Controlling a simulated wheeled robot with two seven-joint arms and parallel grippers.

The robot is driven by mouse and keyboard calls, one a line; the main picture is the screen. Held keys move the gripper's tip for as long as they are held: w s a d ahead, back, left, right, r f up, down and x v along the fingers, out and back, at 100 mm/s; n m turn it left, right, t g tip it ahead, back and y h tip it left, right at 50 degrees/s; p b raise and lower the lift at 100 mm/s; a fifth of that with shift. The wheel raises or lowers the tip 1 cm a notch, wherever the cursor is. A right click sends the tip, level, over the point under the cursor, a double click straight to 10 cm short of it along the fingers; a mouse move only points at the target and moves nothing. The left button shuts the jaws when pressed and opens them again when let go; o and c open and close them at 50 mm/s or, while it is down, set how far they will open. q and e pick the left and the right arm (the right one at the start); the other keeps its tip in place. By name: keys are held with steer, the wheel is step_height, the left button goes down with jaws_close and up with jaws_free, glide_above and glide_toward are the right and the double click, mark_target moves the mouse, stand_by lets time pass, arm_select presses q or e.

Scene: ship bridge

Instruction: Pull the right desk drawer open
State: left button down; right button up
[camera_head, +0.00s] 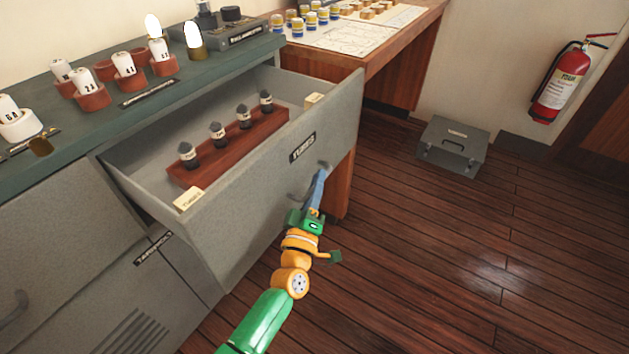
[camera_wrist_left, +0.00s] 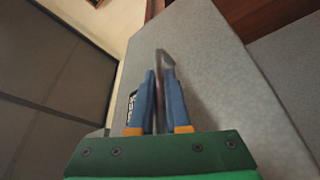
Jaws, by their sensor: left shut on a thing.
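The grey desk drawer (camera_head: 262,190) stands pulled well out of the green-topped desk, its inside showing. Its front has a dark label and a bar handle (camera_head: 325,165). My left gripper (camera_head: 318,187) is shut on this handle, in front of the drawer. In the left wrist view, the blue fingers (camera_wrist_left: 161,102) close around the upright handle bar (camera_wrist_left: 159,70) beside the grey drawer front (camera_wrist_left: 215,70). Inside the drawer is a reddish wooden rack (camera_head: 230,150) with several dark-topped tubes. My right gripper is not in view.
The desk top (camera_head: 190,85) carries red holders with white pieces and a grey device (camera_head: 232,32). A wooden table (camera_head: 405,40) with papers stands behind. A grey case (camera_head: 453,146) lies on the floor and a red fire extinguisher (camera_head: 562,82) hangs at right. The wooden floor at right is clear.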

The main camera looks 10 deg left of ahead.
arm_select(q)
steer(key=shift+d, duration=0.15)
steer(key=c, duration=0.9)
jaws_free()
steer(key=v, duration=0.7)
steer(key=shift+s+p, duration=0.1)
steer(key=shift+p, duration=0.2)
